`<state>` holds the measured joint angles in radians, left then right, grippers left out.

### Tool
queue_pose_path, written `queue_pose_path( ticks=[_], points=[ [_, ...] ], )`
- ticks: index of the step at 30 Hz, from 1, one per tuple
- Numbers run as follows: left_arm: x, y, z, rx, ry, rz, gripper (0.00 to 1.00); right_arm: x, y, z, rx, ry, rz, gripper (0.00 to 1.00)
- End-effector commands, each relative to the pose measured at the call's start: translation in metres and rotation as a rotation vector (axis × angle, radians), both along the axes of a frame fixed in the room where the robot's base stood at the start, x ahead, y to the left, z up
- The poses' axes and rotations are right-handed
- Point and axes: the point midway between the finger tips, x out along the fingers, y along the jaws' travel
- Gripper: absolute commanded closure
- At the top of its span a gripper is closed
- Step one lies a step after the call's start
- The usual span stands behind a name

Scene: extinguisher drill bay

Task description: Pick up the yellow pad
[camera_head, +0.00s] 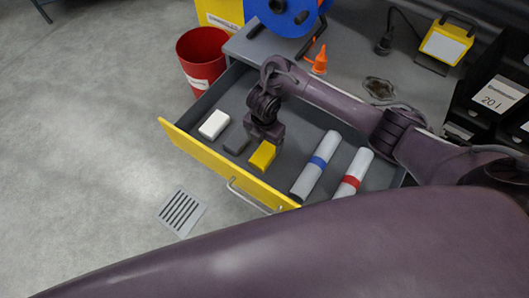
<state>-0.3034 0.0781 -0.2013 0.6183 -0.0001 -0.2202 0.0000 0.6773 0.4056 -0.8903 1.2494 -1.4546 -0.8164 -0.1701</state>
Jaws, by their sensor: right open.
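The yellow pad (262,156) lies in the open drawer (190,144), close to its yellow front panel. My right gripper (264,138) points down just above and behind the pad and covers part of the view around it. It is open and appears empty; I cannot tell whether its fingers touch the pad. My left gripper is not in view.
In the drawer, a white block (214,125) and a dark block (237,141) lie left of the pad. Two white rolls, one with a blue band (318,162) and one with a red band (351,180), lie right. A red bin (203,60) stands behind left.

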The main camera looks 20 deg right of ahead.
Motion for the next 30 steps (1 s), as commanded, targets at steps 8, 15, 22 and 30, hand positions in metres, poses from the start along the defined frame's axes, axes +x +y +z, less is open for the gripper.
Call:
queue_pose_path(
  ticks=[8, 15, 22, 30],
  points=[
    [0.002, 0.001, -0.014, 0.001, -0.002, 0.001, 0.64, -0.002, 0.000, -0.033, 0.001, 0.003, -0.002, 0.18],
    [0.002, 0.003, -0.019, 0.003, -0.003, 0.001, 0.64, -0.004, -0.001, -0.068, 0.000, 0.001, -0.002, 0.18],
    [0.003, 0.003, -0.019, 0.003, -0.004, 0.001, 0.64, -0.004, -0.001, -0.075, 0.001, -0.001, 0.001, 0.18],
    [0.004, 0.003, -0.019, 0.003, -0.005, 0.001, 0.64, -0.004, -0.001, -0.075, 0.001, -0.001, 0.000, 0.39]
  ],
)
